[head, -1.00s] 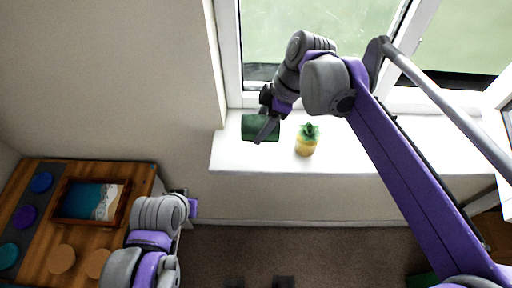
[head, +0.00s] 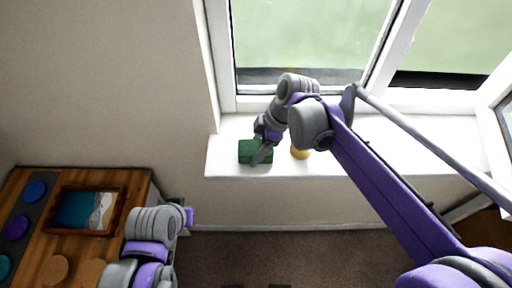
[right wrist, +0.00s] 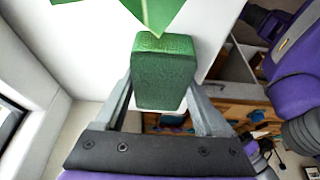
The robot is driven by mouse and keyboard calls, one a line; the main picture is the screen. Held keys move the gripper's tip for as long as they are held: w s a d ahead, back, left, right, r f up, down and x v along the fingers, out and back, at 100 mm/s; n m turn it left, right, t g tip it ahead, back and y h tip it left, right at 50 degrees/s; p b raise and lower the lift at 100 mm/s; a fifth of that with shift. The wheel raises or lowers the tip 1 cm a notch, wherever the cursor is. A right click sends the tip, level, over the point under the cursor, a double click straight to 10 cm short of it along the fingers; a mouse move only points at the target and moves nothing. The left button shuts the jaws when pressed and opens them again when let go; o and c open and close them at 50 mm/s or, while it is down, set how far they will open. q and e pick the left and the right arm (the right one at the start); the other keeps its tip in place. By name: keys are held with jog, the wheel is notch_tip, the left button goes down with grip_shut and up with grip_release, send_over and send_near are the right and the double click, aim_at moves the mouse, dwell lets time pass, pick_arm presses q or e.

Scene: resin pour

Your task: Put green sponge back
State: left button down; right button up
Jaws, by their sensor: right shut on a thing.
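The green sponge (head: 250,151) is at the left end of the white windowsill (head: 226,168) in the head view. My right gripper (head: 262,155) is shut on it, and I cannot tell whether the sponge touches the sill. In the right wrist view the sponge (right wrist: 165,72) stands between the two fingers of my right gripper (right wrist: 163,98). My left arm (head: 150,225) is at the lower left beside the wooden table, but its fingers cannot be made out.
A yellow pineapple-shaped object (head: 300,153) stands on the sill just right of my right gripper, partly hidden by it. The wooden table (head: 45,262) at lower left holds a framed resin picture (head: 88,209) and coloured discs. The window above the sill is open at the right.

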jog(key=o, duration=1.1)
jog(key=shift+s, duration=0.1)
jog(key=shift+o, duration=0.4)
jog(key=shift+f, duration=0.1)
jog(key=shift+s, duration=0.1)
jog(key=shift+r, duration=0.35)
jog(key=p+v, duration=0.1)
jog(key=v, duration=1)
jog(key=shift+d+r, duration=0.25)
jog(key=shift+r, duration=0.1)
